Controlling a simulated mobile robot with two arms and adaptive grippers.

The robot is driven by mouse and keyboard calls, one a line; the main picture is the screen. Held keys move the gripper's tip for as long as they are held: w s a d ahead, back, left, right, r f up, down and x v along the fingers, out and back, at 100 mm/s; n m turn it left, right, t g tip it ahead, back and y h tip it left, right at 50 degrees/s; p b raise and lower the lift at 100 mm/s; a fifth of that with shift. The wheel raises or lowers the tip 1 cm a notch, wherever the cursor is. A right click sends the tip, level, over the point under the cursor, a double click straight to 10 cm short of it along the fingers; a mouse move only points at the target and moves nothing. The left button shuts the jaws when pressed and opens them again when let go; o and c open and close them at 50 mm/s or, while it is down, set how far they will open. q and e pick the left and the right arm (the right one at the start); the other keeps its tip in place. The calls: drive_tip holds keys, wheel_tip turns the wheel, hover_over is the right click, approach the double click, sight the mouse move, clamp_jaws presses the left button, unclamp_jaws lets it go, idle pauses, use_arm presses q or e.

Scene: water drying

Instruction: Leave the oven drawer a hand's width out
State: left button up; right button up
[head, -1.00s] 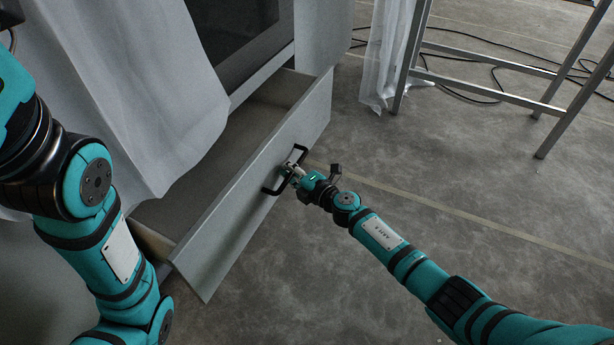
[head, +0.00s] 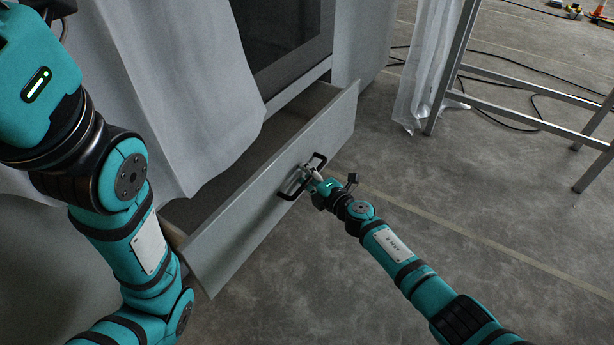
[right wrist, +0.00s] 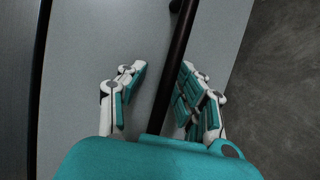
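The oven drawer (head: 262,207) is a flat grey front, pulled out below the dark oven door (head: 283,35), with a gap showing its inside. A dark bar handle (head: 318,160) is on its front. It also crosses the right wrist view (right wrist: 178,55). My right gripper (head: 311,174) is at the handle. In the right wrist view its fingers (right wrist: 160,88) are apart, one on each side of the bar. The bar lies closer to the right finger; I cannot tell if they touch. My left arm shows at the left, but its gripper is not in view.
A white cloth (head: 175,80) hangs over the cabinet and covers part of the drawer opening. A metal frame (head: 530,122) with another white cloth (head: 425,75) stands at the right, with black cables on the floor. The concrete floor in front of the drawer is clear.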

drive_tip(key=shift+s+f, duration=0.1)
drive_tip(key=shift+s+d, duration=0.3)
drive_tip(key=v, duration=1.1)
drive_tip(key=shift+s+a, duration=0.1)
